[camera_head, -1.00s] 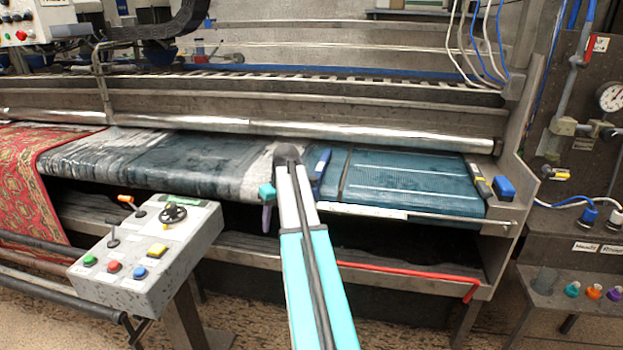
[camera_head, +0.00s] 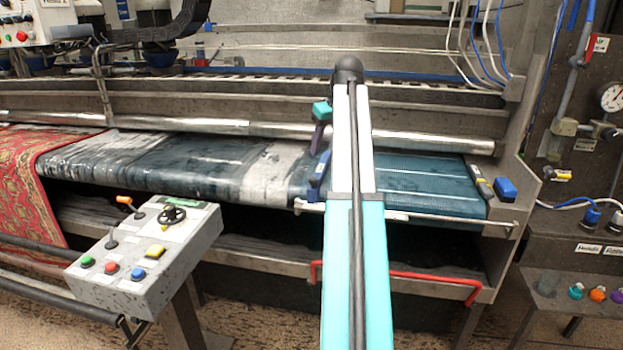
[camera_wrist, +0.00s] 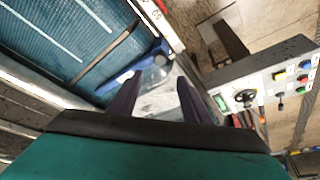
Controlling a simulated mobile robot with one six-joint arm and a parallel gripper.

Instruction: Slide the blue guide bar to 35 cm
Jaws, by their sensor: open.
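The blue guide bar (camera_head: 315,180) stands across the blue-green bed, near the grey-white patch of the wet rug. It also shows in the wrist view (camera_wrist: 134,68), partly hidden behind a dark finger. My gripper (camera_head: 318,138) is open, with its purple fingers above the bar's far part in the head view. In the wrist view the two open fingers (camera_wrist: 155,95) straddle nothing I can make out, and the bar lies beyond the left finger. I see no contact. A pale scale strip (camera_head: 395,215) runs along the front rail; its marks are too small to read.
A grey control box (camera_head: 150,250) with buttons and levers stands at front left. A red handle bar (camera_head: 425,278) runs below the bed at right. A dark blue block (camera_head: 504,188) sits at the bed's right end. A steel roller (camera_head: 270,130) lies behind.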

